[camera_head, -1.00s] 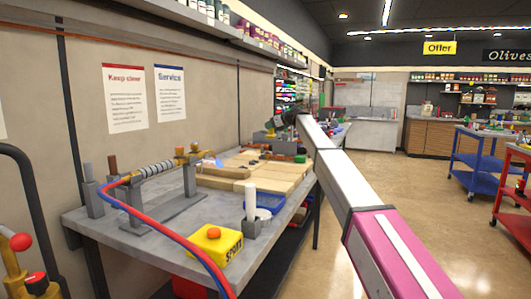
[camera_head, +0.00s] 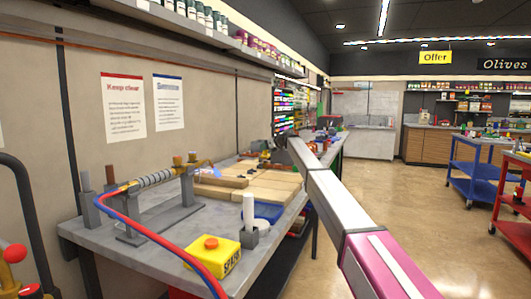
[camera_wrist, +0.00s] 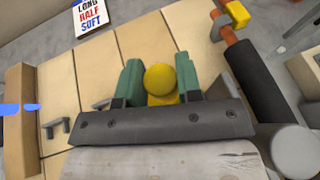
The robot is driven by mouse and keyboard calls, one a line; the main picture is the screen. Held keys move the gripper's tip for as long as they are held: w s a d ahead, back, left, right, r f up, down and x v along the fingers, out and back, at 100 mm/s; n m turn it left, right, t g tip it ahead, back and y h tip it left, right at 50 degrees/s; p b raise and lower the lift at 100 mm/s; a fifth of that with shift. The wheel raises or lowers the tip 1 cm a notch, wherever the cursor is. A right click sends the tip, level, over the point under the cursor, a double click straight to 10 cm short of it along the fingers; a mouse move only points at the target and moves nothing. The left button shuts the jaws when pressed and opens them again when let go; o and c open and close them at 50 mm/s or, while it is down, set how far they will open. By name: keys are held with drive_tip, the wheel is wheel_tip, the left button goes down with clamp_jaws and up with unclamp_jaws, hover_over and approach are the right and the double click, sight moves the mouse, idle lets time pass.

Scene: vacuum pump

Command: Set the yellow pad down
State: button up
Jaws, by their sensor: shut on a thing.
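My gripper (camera_wrist: 159,68) has two green fingers, shut on the yellow pad (camera_wrist: 161,82) in the wrist view. The pad shows a round yellow knob with a little yellow below it; the rest is hidden by the fingers and the dark palm bar. Pale wooden boards (camera_wrist: 96,64) lie beneath it; I cannot tell whether the pad touches them. In the head view my arm reaches over the far end of the grey bench (camera_head: 175,232), and the pad cannot be made out there.
A yellow box marked SPARE (camera_head: 213,256) with an orange knob sits at the bench's near edge. A white cylinder (camera_head: 248,210) and a blue tray (camera_head: 268,212) stand behind it. Red and blue hoses (camera_head: 150,245) cross the front. A dark roller (camera_wrist: 256,80) lies right of the boards.

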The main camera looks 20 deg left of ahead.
drive_tip(key=shift+f, duration=1.25)
drive_tip(key=shift+f, duration=0.1)
drive_tip(key=o, duration=0.9)
drive_tip(key=shift+o, duration=0.2)
drive_tip(key=v, duration=1.2)
